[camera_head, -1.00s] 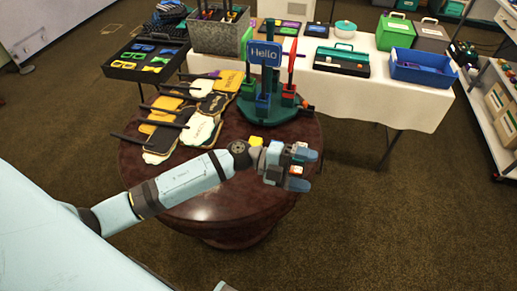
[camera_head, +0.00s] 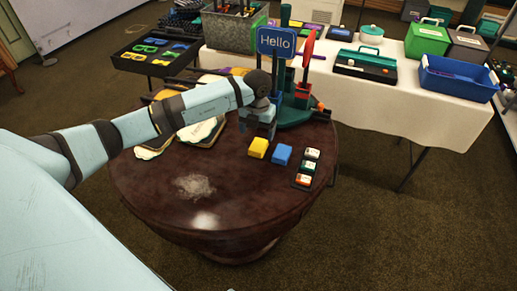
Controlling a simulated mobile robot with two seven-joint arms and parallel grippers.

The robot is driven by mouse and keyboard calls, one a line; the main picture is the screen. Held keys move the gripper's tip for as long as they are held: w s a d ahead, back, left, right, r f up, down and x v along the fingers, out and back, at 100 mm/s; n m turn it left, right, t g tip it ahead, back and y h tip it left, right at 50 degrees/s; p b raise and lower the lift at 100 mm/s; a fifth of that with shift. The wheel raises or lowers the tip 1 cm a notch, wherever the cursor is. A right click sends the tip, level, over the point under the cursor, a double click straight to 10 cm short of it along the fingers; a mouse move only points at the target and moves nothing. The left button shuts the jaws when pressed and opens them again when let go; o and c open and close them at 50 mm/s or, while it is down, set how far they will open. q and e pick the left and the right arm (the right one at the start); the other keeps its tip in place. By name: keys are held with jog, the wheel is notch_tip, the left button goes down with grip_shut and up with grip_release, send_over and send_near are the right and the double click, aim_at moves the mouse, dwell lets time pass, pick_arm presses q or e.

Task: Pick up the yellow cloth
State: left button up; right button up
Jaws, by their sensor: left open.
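The yellow cloth (camera_head: 258,147) looks like a small folded block and lies on the dark round table (camera_head: 140,188), near its right side. A similar blue block (camera_head: 282,155) lies just right of it. My left gripper (camera_head: 259,131) points down just behind the yellow cloth and appears apart from it. It is open, and I see nothing held in it; its fingertips are small and partly hidden. My right gripper is out of view.
A small dark holder (camera_head: 305,168) with several small items lies right of the blue block. Speech-bubble props (camera_head: 201,132) lie left, partly behind my arm.

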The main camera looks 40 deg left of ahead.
aim_at(258, 145)
pick_arm(q)
jog(key=f+b, duration=0.1)
jog(key=f, duration=0.6)
jog(key=shift+w, duration=0.2)
jog(key=c, duration=1)
jog(key=shift+r, duration=0.15)
notch_tip(258, 145, up, 20)
jog(key=p, duration=0.2)
